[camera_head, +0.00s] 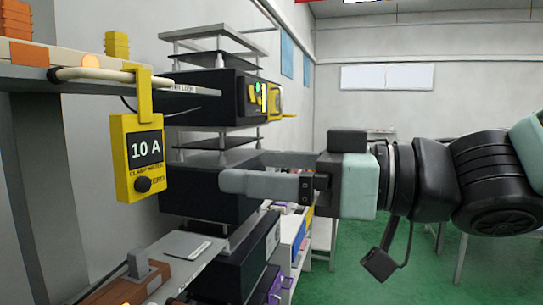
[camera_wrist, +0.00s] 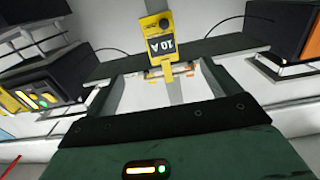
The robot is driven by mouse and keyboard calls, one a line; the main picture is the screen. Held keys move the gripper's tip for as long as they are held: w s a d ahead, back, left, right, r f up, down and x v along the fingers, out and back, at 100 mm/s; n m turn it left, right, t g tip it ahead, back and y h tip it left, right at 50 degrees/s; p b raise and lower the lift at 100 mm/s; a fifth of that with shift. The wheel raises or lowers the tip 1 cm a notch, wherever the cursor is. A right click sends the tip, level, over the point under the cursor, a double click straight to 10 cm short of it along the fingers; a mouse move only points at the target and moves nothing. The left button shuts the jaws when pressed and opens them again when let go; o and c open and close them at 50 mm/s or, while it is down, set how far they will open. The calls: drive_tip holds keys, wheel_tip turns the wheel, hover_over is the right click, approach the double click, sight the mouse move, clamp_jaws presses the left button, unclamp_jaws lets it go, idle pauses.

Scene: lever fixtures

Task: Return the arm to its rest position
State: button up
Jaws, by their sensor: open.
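My gripper (camera_head: 245,172) reaches in from the right in the head view, with its fingers pointing left. The fingers are apart and nothing shows between them. They are in front of the rack of black units, to the right of a yellow clamp meter (camera_head: 139,155) reading "10 A". The meter hangs upright from a pale cable under the shelf, apart from the fingers. In the wrist view my gripper (camera_wrist: 155,80) shows open fingers, with the meter (camera_wrist: 157,38) upside down beyond them.
A rack with a black unit (camera_head: 215,97) and a yellow-framed panel (camera_head: 269,100) stands behind the gripper. A shelf edge (camera_head: 90,62) runs at the upper left. A grey lever-like block (camera_head: 138,264) sits on a brown base at the lower left.

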drive_tip(key=w+d+f+m+h+b, duration=0.1)
drive_tip(key=d+f+m+h+b, duration=0.2)
drive_tip(key=f, duration=0.6)
drive_tip(key=w+d+f+h+b, duration=0.15)
drive_tip(key=f+h, duration=0.25)
drive_tip(key=f, duration=0.4)
drive_tip(key=w+d+f+m+h+b, duration=0.1)
drive_tip(key=d+f+m+h+b, duration=0.2)
drive_tip(key=f, duration=0.6)
drive_tip(key=s+d+f+g+h+b, duration=0.2)
drive_tip(key=s+f+g+h, duration=0.1)
drive_tip(key=s+f, duration=0.4)
drive_tip(key=s+d+f+g+h+b, duration=0.2)
drive_tip(key=s+f+g+h, duration=0.1)
drive_tip(key=s+f, duration=0.3)
drive_tip(key=shift+s+f+g+b, duration=0.35)
drive_tip(key=shift+s+g, duration=0.1)
drive_tip(key=shift+g, duration=0.05)
